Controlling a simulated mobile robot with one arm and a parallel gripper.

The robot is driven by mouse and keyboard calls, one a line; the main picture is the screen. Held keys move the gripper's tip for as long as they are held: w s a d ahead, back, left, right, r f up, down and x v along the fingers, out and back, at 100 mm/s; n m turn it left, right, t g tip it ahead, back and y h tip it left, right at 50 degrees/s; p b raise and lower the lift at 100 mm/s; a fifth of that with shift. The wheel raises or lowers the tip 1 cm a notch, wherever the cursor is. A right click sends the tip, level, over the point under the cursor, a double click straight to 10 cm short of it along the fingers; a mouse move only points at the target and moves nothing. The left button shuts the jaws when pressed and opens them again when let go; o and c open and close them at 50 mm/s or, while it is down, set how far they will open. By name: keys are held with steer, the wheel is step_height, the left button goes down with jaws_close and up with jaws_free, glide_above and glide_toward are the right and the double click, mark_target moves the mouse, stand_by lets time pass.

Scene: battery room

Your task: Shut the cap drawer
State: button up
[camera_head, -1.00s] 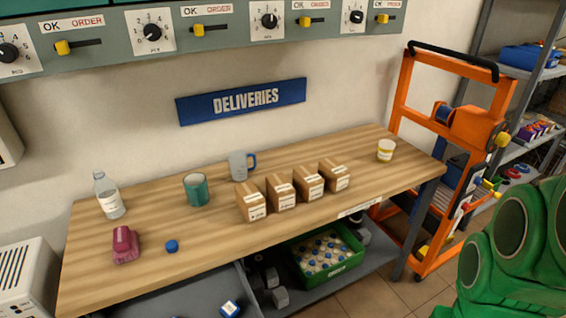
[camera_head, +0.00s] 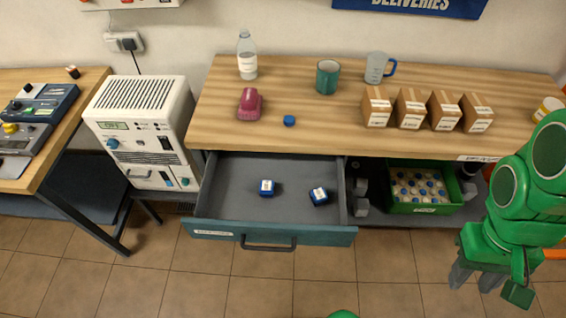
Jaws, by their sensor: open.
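The cap drawer (camera_head: 222,233) is pulled well out from under the left part of the wooden bench. Its teal front carries a pale label and a dark bar handle (camera_head: 268,244). Two small blue-and-white items, one left (camera_head: 267,188) and one right (camera_head: 318,196), lie inside on the grey floor. My gripper (camera_head: 484,283) hangs at the lower right, its grey fingers apart and empty. It is well to the right of the drawer and touches nothing that I can see.
The bench (camera_head: 330,123) holds a bottle, mugs, a pink object, a blue cap and several cartons. A green crate (camera_head: 420,208) sits on the shelf right of the drawer. A white cabinet unit (camera_head: 145,130) stands left. The tiled floor before the drawer is mostly clear.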

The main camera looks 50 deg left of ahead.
steer(key=w+a+f+n+t+h, duration=0.1)
steer(key=a+f+n, duration=0.15)
steer(key=a, duration=0.35)
steer(key=w+a+f+n+t, duration=0.1)
steer(key=a+f+n, duration=0.1)
steer(key=a+n, duration=0.3)
steer(key=n+t+y, duration=0.2)
steer(key=n+t, duration=0.2)
steer(key=n, duration=0.8)
glide_toward(257, 248)
steer(key=shift+x, duration=3.95)
jaws_close()
